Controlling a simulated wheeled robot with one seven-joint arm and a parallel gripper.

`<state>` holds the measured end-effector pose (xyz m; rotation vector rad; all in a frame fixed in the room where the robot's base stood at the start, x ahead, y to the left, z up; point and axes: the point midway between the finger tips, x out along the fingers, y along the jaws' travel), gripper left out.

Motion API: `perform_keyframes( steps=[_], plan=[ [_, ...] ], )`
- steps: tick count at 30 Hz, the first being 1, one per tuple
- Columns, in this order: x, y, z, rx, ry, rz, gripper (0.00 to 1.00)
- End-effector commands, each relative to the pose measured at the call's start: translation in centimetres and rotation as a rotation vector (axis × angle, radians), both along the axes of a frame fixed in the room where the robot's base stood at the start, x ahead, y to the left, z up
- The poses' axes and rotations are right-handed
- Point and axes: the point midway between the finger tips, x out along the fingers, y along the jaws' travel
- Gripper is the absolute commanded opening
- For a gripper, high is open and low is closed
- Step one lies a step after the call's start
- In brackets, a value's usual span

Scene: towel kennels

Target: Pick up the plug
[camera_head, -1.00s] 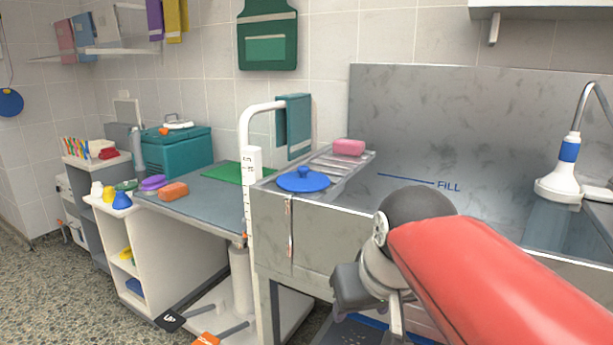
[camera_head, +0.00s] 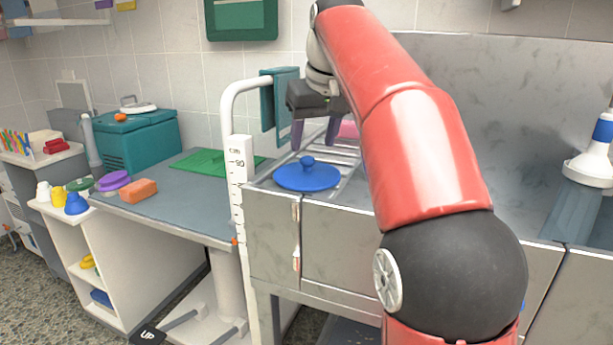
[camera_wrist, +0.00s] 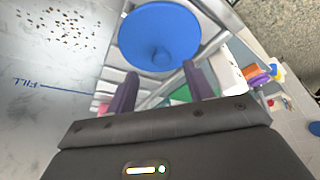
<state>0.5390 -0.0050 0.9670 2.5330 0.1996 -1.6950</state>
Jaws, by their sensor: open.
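The plug is a blue disc with a round knob (camera_head: 307,175). It lies on the metal rack at the left end of the steel tub, and it also shows in the wrist view (camera_wrist: 160,38). My gripper (camera_head: 315,138) is open and empty, above and just behind the plug in the head view. In the wrist view its two dark fingers (camera_wrist: 158,82) point toward the plug, with the knob roughly between them and beyond their tips. The pink bar (camera_head: 348,129) behind is partly hidden by my arm.
A grey table (camera_head: 180,205) holds an orange block (camera_head: 139,190) and a green mat (camera_head: 205,162). The steel back wall (camera_head: 500,120) rises behind the tub.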

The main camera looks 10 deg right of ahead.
Motion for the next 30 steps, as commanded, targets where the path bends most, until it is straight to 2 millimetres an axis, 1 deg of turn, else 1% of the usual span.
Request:
perform_keyframes(
  steps=[1, 6, 9, 12, 18, 27, 30],
  plan=[
    [0.3, 0.1, -0.8, 0.0, 0.001, 0.0, 0.52],
    [1.5, 0.5, -3.2, 0.0, 0.003, 0.0, 0.52],
    [1.9, 0.6, -4.1, 0.0, 0.001, 0.0, 0.52],
    [2.0, 0.6, -4.4, 0.0, 0.0, 0.001, 0.52],
    [2.0, 0.6, -4.4, 0.0, -0.001, 0.0, 0.52],
    [2.0, 0.6, -4.3, 0.0, -0.001, 0.0, 0.13],
    [2.0, 0.6, -4.3, 0.0, -0.002, 0.0, 0.02]
  ],
)
